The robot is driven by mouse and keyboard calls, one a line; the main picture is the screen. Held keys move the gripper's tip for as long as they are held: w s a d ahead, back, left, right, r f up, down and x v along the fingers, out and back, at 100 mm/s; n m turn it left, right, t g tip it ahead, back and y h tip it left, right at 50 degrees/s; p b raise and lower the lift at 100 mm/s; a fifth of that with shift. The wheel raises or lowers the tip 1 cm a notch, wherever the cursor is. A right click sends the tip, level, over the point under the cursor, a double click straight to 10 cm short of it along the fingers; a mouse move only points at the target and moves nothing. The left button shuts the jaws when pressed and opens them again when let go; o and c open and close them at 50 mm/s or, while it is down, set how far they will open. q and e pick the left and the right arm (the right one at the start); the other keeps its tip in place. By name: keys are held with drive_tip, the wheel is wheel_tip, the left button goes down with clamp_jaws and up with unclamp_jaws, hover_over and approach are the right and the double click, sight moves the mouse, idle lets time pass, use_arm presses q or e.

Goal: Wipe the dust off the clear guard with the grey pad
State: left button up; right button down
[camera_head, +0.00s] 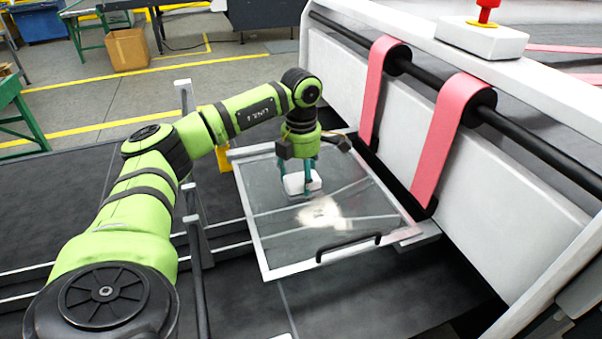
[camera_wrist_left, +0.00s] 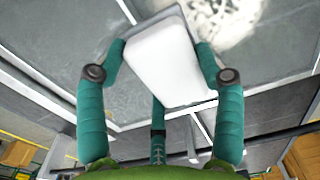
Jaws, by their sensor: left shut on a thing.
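The clear guard (camera_head: 268,222) is a see-through panel in a pale frame, tilted toward me, with a black handle (camera_head: 348,246) near its front edge. A whitish dust patch (camera_head: 322,213) lies on it; the patch also shows at the top of the left wrist view (camera_wrist_left: 222,18). My left gripper (camera_head: 301,180) is shut on the pale grey pad (camera_head: 296,186), a block that looks almost white in the left wrist view (camera_wrist_left: 165,60). The pad is over the guard, behind the dust patch. I cannot tell whether it touches the surface. My right gripper is out of view.
Pink belts (camera_head: 449,140) run over a black shaft on the white machine side (camera_head: 500,200), close right of the guard. A red button on a white box (camera_head: 484,38) is at the top right. A cardboard box (camera_head: 128,49) stands on the floor far behind.

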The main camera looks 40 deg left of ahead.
use_arm(q)
drive_tip(key=shift+f, duration=0.15)
drive_tip(key=shift+f+b, duration=0.65)
drive_tip(key=shift+f, duration=0.2)
idle(0.3)
